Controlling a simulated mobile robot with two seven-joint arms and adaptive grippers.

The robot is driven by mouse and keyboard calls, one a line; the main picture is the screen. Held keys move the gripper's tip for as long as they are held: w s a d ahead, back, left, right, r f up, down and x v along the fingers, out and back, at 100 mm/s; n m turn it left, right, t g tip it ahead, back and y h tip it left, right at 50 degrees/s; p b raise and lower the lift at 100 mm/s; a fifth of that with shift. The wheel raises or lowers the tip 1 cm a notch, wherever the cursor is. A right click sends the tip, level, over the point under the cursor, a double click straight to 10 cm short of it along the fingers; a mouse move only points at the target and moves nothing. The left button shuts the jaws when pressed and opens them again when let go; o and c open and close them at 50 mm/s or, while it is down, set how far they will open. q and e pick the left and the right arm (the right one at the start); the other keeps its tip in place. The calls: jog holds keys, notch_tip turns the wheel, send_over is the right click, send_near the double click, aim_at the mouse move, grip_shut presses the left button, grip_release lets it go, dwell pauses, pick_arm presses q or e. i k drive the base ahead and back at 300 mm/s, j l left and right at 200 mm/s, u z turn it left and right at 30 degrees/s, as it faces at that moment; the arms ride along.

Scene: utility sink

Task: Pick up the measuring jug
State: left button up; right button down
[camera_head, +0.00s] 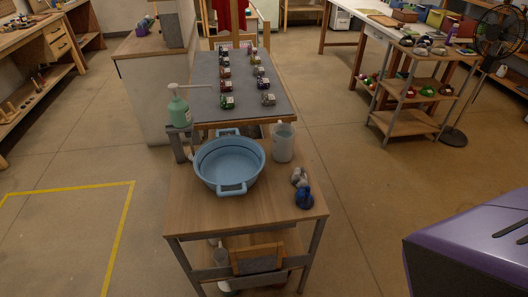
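The measuring jug (283,144) is a pale, translucent grey vessel. It stands upright on the small wooden table (190,210), near its back right corner and just right of the blue basin. Neither my left nor my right gripper shows in the head view, so I cannot tell their states.
A round blue basin (229,164) with handles fills much of the tabletop. A green pump bottle (179,108) stands at the back left. Small dark blue (304,197) and grey (299,177) items lie at the right. The table's front is bare; open floor lies left.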

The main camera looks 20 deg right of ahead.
aim_at(283, 134)
jog(key=l+u, duration=0.4)
jog(key=l, duration=2.05)
jog(key=i, duration=0.05)
